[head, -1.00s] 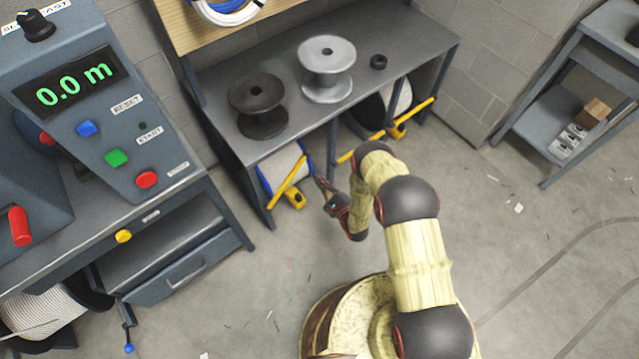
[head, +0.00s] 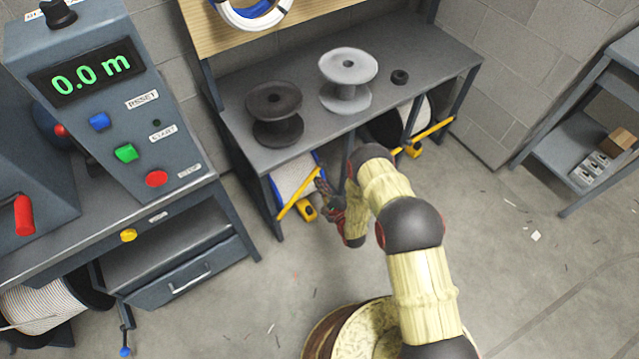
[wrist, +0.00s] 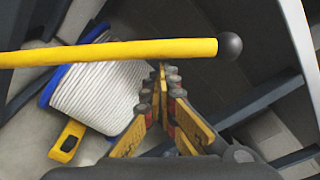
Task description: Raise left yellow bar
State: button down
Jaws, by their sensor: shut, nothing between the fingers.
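The left yellow bar (head: 297,206) slants in front of a white cable spool with blue rims (head: 293,177) under the bench. In the wrist view the bar (wrist: 120,51) runs across the upper picture and ends in a black ball (wrist: 229,46). My gripper (head: 321,184) is beside the bar's upper right end. In the wrist view my gripper (wrist: 162,74) is shut and empty, its fingertips just below the bar in the picture, short of the ball. I cannot tell whether they touch the bar. A yellow block (wrist: 67,141) sits at the lower left.
A bench (head: 420,72) stands above, with a black spool (head: 275,113) and a grey spool (head: 348,80) on top. A bench leg (head: 273,205) is left of the bar. Another yellow bar (head: 430,132) is further right. The floor (head: 510,240) to the right is mostly clear.

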jog(key=shift+a+r, duration=0.1)
jog(key=s+a+r+n+p, duration=0.1)
jog(key=s+a+r+p, duration=0.4)
jog(key=a, duration=0.4)
jog(key=shift+s+r+n, duration=0.3)
jog(key=shift+s+r, duration=0.3)
jog(key=shift+r, duration=0.75)
